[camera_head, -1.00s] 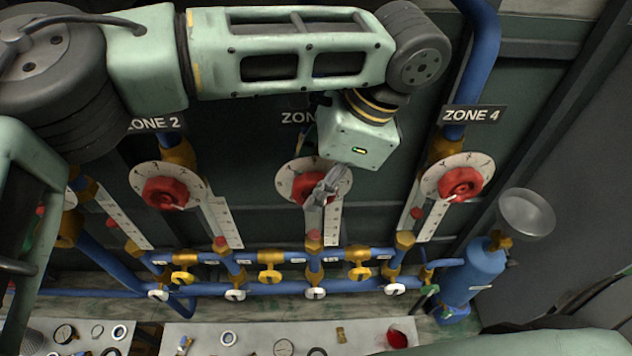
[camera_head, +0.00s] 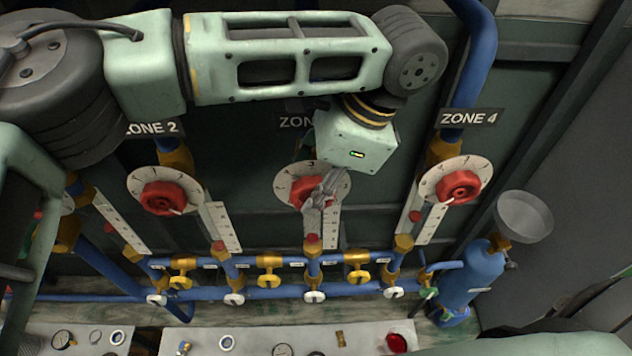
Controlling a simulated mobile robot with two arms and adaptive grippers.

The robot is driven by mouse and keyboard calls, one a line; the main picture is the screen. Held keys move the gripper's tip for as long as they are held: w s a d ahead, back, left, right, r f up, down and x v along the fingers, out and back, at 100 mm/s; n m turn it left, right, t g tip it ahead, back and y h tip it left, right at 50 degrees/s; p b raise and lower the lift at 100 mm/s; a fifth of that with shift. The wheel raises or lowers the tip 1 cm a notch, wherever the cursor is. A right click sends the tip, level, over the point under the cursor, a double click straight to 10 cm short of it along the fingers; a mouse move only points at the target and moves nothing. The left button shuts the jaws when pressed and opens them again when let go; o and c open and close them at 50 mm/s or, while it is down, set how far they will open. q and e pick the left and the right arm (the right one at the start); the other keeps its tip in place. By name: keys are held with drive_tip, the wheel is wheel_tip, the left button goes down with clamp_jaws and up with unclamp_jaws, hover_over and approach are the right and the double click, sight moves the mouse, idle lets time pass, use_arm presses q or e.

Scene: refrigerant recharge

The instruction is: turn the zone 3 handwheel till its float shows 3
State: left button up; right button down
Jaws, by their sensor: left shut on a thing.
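The zone 3 handwheel (camera_head: 303,190) is red and sits at the centre of a pale numbered dial (camera_head: 287,183). My left gripper (camera_head: 318,198) reaches down from the upper right and is shut on this handwheel, covering its right part. The zone 3 float gauge (camera_head: 331,228) is a white scale strip just below the gripper. Its upper part is hidden by the fingers, and I cannot read the float's level. A red part (camera_head: 312,241) shows near the strip's lower end. My right gripper is not in view.
The zone 2 handwheel (camera_head: 165,197) and zone 4 handwheel (camera_head: 459,188) stand on either side with their own scales. Blue pipes with yellow valves (camera_head: 269,263) run below. A blue cylinder (camera_head: 470,275) stands at right. A bench (camera_head: 250,343) with small parts lies at the bottom.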

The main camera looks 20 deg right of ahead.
use_arm(q)
drive_tip(key=shift+s+a+f, duration=0.1)
drive_tip(key=shift+s+f, duration=0.2)
drive_tip(key=o, duration=0.6)
drive_tip(key=shift+c, duration=0.2)
drive_tip(key=shift+s+a+r, duration=0.1)
drive_tip(key=shift+r, duration=0.1)
